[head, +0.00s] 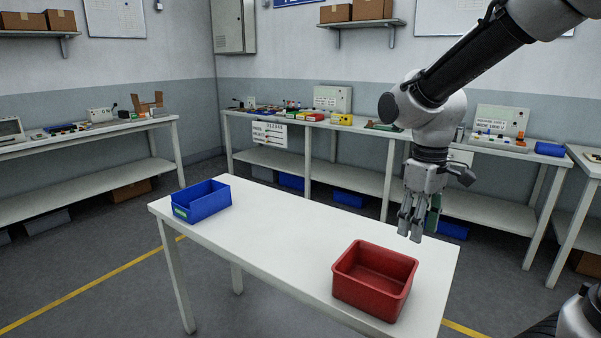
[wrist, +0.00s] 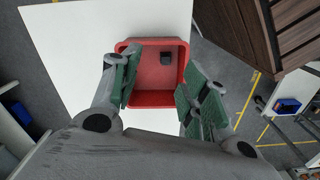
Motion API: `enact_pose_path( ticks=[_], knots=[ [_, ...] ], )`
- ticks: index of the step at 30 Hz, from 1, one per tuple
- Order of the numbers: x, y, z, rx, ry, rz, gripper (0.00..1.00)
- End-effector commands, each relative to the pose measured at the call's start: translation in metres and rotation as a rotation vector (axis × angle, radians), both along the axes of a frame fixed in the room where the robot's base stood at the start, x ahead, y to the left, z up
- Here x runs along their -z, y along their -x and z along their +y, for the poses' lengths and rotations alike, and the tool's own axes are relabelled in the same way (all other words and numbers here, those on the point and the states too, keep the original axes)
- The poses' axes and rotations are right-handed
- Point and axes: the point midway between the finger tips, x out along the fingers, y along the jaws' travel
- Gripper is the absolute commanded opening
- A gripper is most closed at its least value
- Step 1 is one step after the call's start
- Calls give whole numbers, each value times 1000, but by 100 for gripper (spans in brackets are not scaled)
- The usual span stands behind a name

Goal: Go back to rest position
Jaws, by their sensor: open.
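My gripper (head: 412,217) hangs pointing down above the white table's right part, behind and a little right of the red bin in the head view. In the wrist view my gripper (wrist: 155,100) has its green-padded fingers spread apart with nothing between them. The red bin (head: 372,295) stands on the table, and it also shows below the fingers in the wrist view (wrist: 155,99). A small dark piece (wrist: 166,58) lies in the red bin near its far right corner. The head view does not show the bin's whole floor.
The white table (head: 270,225) is clear between the red bin and a blue bin (head: 201,200) at its left end. Workbenches (head: 340,125) with equipment line the back wall. Another bench (head: 85,140) is at left. Open floor surrounds the table.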

Motion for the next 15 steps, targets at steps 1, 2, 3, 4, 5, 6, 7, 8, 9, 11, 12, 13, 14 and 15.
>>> enact_pose_path(
  ticks=[1,2,3,4,5,6,7,8,9,11,12,13,14,15],
  knots=[
    [-7,12,-11,73,-6,-21,45],
    [-11,19,-17,121,-11,-32,45],
    [-16,29,-26,182,-17,-49,45],
    [-20,37,-33,228,-23,-65,45],
    [-24,45,-40,274,-30,-80,45],
    [-29,57,-49,336,-40,-104,45],
    [-33,66,-56,379,-48,-125,45],
    [-36,75,-63,421,-56,-144,45],
    [-40,86,-72,470,-68,-174,45],
    [-46,102,-83,523,-84,-220,45],
    [-50,110,-89,546,-93,-250,45],
    [-52,116,-93,560,-99,-271,45],
    [-55,120,-96,574,-104,-292,45],
    [-59,125,-100,590,-110,-317,45]
  ],
)
